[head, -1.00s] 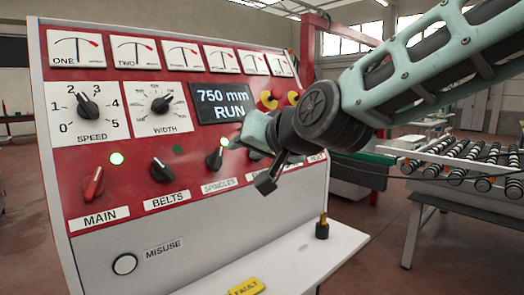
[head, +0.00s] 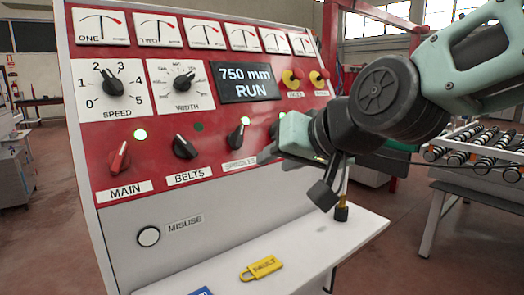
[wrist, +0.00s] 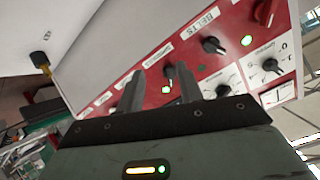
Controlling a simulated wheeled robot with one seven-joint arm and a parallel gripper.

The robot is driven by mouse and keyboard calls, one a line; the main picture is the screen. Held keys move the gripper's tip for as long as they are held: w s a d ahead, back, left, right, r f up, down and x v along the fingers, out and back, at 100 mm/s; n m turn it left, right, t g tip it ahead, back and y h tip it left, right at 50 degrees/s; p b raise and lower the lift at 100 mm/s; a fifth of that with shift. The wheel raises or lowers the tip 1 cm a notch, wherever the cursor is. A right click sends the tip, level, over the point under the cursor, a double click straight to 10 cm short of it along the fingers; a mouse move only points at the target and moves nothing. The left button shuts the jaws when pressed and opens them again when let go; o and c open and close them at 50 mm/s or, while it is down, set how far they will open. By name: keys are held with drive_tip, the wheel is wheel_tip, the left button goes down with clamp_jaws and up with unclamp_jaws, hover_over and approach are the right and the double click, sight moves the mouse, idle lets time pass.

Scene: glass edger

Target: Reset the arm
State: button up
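My gripper (head: 268,156) is in front of the right part of the red control panel (head: 222,190), near the SPINDLES knob (head: 237,138). In the wrist view my gripper (wrist: 160,78) has its two dark fingers apart with nothing between them but the panel behind. The SPINDLES knob also shows beyond the gap (wrist: 168,72). Whether the fingers touch the panel, I cannot tell. The knobs and labels right of SPINDLES are mostly hidden by my arm in the head view. The display (head: 247,82) reads 750 mm RUN.
The MAIN knob (head: 120,157) is red. The BELTS knob (head: 184,147) is black. A yellow FAULT padlock (head: 262,268) and a brass-and-black piece (head: 342,208) are on the white ledge (head: 300,258). A roller conveyor (head: 475,150) stands at right.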

drive_tip(key=s+d+f+n+g+h, duration=0.3)
drive_tip(key=s+d+f+g, duration=0.1)
drive_tip(key=s+f, duration=0.6)
drive_tip(key=s+d+f+n+g+h, duration=0.2)
drive_tip(key=s+d+f+g, duration=0.3)
drive_tip(key=s+f, duration=0.5)
drive_tip(key=shift+s+n+g+h, duration=0.4)
drive_tip(key=shift+s+n, duration=0.2)
drive_tip(key=shift+s, duration=0.2)
drive_tip(key=shift+a, duration=0.1)
